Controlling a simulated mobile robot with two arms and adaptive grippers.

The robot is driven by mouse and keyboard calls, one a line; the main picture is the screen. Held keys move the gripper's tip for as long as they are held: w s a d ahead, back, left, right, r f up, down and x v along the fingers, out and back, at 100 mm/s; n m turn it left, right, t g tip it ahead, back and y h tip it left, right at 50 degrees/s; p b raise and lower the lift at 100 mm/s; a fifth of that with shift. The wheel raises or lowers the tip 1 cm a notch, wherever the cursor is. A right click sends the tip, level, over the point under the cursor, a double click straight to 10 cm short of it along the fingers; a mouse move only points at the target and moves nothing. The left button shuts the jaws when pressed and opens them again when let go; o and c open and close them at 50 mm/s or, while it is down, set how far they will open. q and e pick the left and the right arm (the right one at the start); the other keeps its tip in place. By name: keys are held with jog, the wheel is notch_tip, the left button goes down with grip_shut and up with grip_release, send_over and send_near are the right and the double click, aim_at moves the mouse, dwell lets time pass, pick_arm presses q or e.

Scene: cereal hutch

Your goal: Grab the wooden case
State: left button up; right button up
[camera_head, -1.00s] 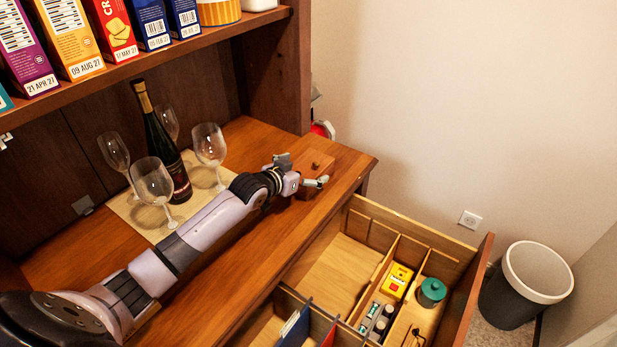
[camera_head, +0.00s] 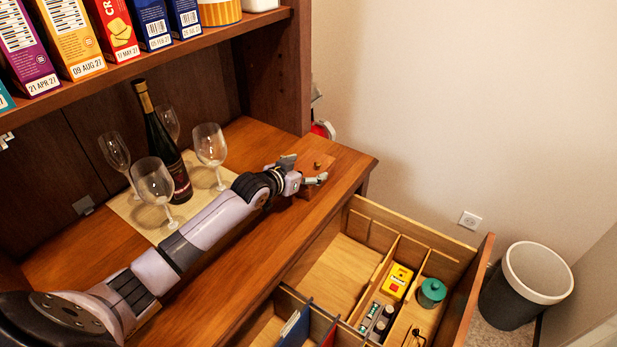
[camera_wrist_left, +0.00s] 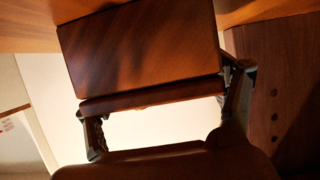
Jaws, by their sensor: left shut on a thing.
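In the left wrist view the case (camera_wrist_left: 140,48) fills the space between the two fingers of the gripper (camera_wrist_left: 163,97). The case's lower part is partly hidden by the gripper in the head view. My right gripper is not in view.
A wine bottle (camera_head: 165,145) and several wine glasses (camera_head: 153,182) stand on a mat left of my arm. An open drawer (camera_head: 335,268) below holds a yellow box (camera_head: 397,281) and a teal-lidded jar (camera_head: 431,292). Cereal boxes (camera_head: 107,28) line the shelf above. A bin (camera_head: 527,285) stands right.

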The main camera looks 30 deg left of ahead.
pick_arm(q)
jog(key=c, duration=0.4)
jog(key=shift+r, duration=0.15)
